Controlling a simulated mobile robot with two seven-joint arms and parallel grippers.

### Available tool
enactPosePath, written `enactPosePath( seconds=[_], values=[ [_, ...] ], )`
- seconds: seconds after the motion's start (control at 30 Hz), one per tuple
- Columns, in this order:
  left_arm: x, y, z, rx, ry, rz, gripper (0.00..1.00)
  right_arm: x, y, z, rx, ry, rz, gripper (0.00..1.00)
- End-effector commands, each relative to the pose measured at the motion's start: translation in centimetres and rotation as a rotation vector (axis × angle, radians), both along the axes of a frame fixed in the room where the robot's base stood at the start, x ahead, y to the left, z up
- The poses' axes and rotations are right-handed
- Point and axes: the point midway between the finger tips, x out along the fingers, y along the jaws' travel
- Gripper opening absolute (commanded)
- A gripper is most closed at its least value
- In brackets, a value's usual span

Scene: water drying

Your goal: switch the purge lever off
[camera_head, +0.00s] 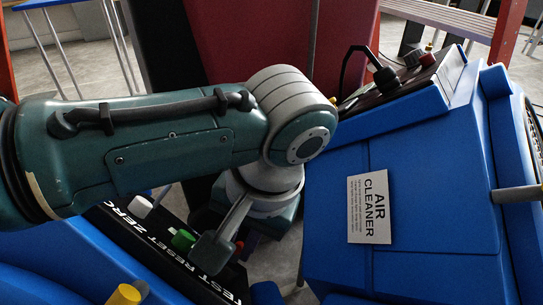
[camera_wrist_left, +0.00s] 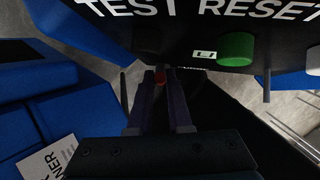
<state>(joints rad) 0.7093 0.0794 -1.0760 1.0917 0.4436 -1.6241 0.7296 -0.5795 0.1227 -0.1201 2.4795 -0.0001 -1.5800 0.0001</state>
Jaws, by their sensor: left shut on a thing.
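The lever's full shape and angle are hidden.
The panel reads TEST RESET ZERO and carries a green knob (camera_head: 183,239) and a white knob (camera_head: 140,205). A blue AIR CLEANER cabinet (camera_head: 430,215) stands close on the right, with knobs (camera_head: 387,79) on its upper panel. A yellow cylinder (camera_head: 125,294) is at the bottom left.

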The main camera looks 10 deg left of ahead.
Motion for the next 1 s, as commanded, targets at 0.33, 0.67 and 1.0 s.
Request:
enactPosePath(
  seconds=[0.33,0.67,1.0],
  values=[
    [-0.31,-0.65,-0.34,0.114,-0.061,0.068,0.00,0.00,0.01,1.57,0.000,0.000,0.000,0.47],
    [-0.28,-0.58,-0.37,0.119,-0.064,0.070,0.23,-0.01,0.04,1.54,0.002,0.000,-0.002,0.47],
    [-0.28,-0.59,-0.34,0.118,-0.064,0.069,0.47,-0.01,0.11,1.55,0.004,0.001,-0.003,0.47]
  ],
)
